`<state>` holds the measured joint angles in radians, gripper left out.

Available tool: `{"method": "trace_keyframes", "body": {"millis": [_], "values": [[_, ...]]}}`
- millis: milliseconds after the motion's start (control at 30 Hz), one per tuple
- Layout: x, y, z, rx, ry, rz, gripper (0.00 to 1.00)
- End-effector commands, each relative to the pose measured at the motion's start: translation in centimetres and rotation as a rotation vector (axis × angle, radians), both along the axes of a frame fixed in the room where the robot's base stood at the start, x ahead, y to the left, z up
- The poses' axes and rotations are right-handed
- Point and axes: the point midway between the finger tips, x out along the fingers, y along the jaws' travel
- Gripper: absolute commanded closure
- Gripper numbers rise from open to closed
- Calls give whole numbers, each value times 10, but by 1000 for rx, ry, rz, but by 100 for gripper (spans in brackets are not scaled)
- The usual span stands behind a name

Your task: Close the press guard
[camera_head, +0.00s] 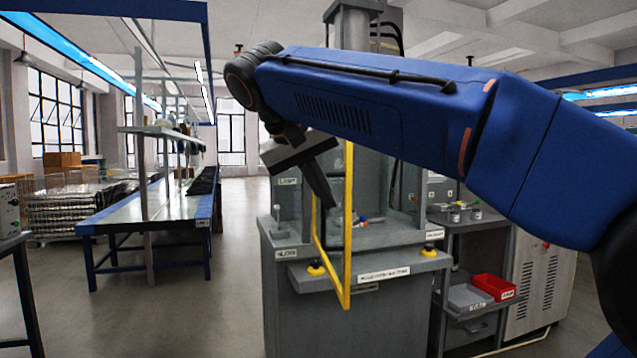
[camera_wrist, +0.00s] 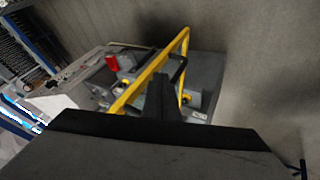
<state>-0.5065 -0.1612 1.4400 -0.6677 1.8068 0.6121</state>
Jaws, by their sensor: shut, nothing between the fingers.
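The press guard is a yellow frame (camera_head: 347,225) on the front of the grey press (camera_head: 270,290). It is seen nearly edge-on and stands out from the press front, swung open. In the wrist view the yellow guard (camera_wrist: 150,72) slants across the middle. My gripper (camera_head: 328,203) is shut and empty, pointing down beside the guard, its tip between the frame's two uprights in the picture. In the wrist view the dark fingers (camera_wrist: 164,88) overlap the space inside the frame; I cannot tell whether they touch it. My arm hides the upper part of the press.
Two yellow-collared buttons sit on the press's front ledge, one at the left (camera_head: 316,268). Small colored parts (camera_head: 360,221) lie on the press bed. A side cart with a red bin (camera_head: 494,287) stands to the right. A long workbench (camera_head: 150,207) is at left, with open floor between.

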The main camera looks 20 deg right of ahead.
Motion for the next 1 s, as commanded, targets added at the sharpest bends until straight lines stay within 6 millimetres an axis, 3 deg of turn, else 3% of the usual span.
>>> {"method": "trace_keyframes", "body": {"millis": [333,1000], "values": [[10,-20,-30,0,-1,-1,100],[10,-29,-33,1,0,10,100]]}}
